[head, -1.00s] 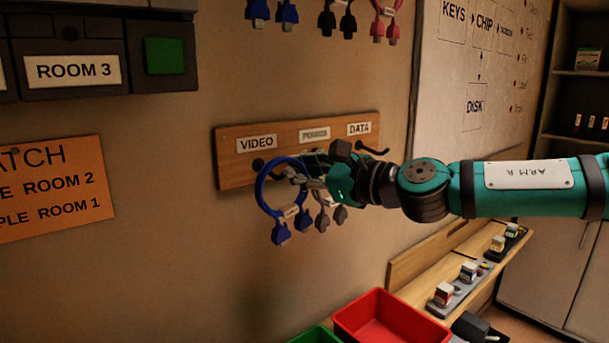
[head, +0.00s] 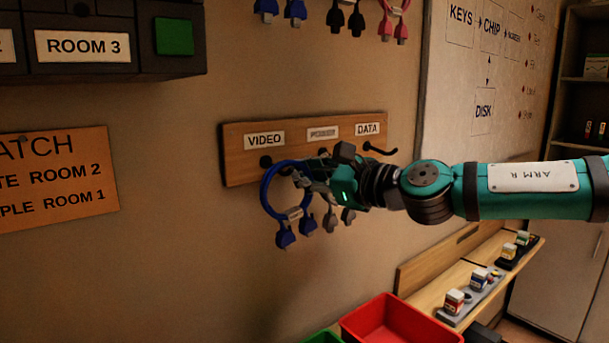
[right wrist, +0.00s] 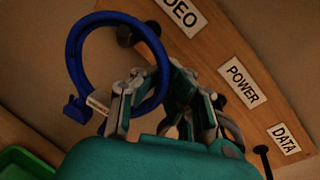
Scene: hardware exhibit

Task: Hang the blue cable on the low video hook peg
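The blue cable (head: 265,197) is a ring with two plugs hanging below it, in front of the board's left end. It also shows in the right wrist view (right wrist: 73,65). My right gripper (head: 309,178) is shut on the ring's right side; its fingers show in the right wrist view (right wrist: 160,88). The dark low video peg (head: 266,162) is under the VIDEO label, close to the ring's upper left. In the right wrist view the peg (right wrist: 124,36) overlaps the ring's upper part; I cannot tell whether the ring is around it. My left gripper is out of view.
A grey cable (head: 330,222) hangs close behind my right gripper, under the POWER label. The data peg (head: 380,150) is bare. More cables (head: 354,18) hang above. A red bin (head: 400,325) and a shelf with small items (head: 470,275) stand below.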

